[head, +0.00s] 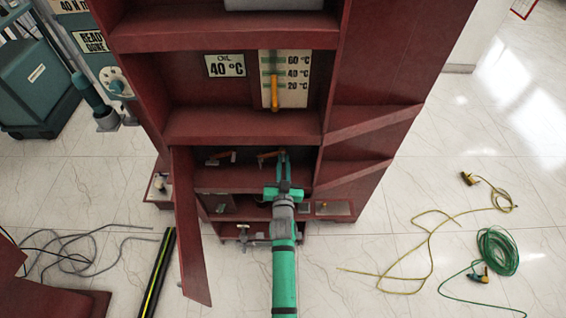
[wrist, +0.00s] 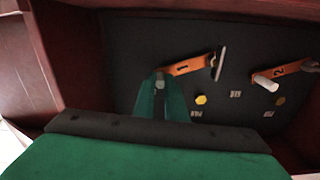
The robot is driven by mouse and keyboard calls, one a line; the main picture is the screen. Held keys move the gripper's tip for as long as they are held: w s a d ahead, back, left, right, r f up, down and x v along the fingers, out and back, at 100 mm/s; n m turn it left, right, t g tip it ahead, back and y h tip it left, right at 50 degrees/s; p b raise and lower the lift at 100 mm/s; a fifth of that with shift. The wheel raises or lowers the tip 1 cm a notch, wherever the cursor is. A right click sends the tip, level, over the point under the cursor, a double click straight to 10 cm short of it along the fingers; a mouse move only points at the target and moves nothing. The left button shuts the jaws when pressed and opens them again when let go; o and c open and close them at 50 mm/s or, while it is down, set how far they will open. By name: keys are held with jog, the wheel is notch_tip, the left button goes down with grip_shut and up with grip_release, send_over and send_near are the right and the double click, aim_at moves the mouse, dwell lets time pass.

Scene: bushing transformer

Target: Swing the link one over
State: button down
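Link one is an orange bar marked 1 (wrist: 188,67) on the dark panel. It has a pale knob (wrist: 160,82) at its left end in the wrist view and a grey piece (wrist: 219,63) at its right end. In the head view it is the right-hand orange bar (head: 268,155) inside the red cabinet. My gripper (wrist: 160,85) reaches into the compartment, its green fingers close on both sides of the knob, appearing to touch it. In the head view my gripper (head: 284,158) is at the bar's right end and partly hides it.
Link two (wrist: 290,74), with its own pale knob, sits right of link one in the wrist view. Yellow bolts (wrist: 201,99) are on the panel. The compartment's red wall (wrist: 75,65) is close by. An open red door (head: 190,225) hangs left of my arm.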

dwell(0.3)
jog(key=a+r+n, duration=0.5)
jog(key=a+n, duration=0.3)
jog(key=n, duration=0.6)
jog(key=shift+a+r, duration=0.4)
dwell(0.4)
jog(key=c, duration=1.8)
grip_release()
jog(key=shift+s, duration=0.1)
